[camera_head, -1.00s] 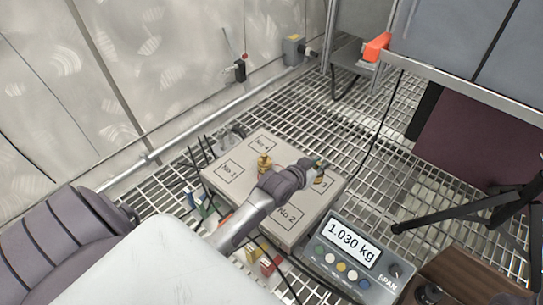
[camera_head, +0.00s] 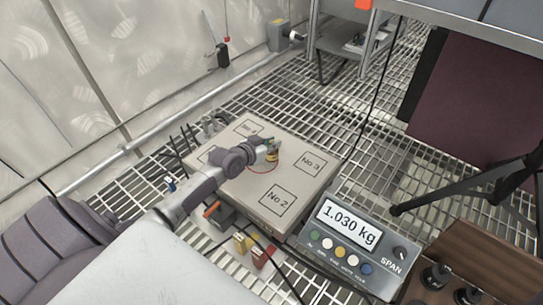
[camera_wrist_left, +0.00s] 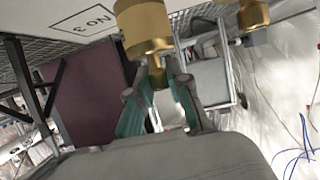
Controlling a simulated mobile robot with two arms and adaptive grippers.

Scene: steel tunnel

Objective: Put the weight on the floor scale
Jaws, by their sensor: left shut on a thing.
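The floor scale's grey platform (camera_head: 236,191) has outlined squares marked No 2 and No 3; the other squares are partly covered by my arm. My left gripper (camera_head: 268,147) is over the platform's far middle, shut on a small brass weight (camera_head: 272,155). In the left wrist view, my fingers (camera_wrist_left: 158,98) close on the knob of this brass weight (camera_wrist_left: 145,26). A second brass piece (camera_wrist_left: 253,15) shows at the top of that view. I cannot tell whether the held weight touches the platform. The scale display (camera_head: 347,223) reads 1.030 kg.
A wooden box (camera_head: 480,255) with dark weights stands at lower right. Black tripod legs (camera_head: 465,195) are at right. Small coloured blocks (camera_head: 252,246) lie beside the platform's near left. A black cable crosses the grating behind the scale. The platform's right side is clear.

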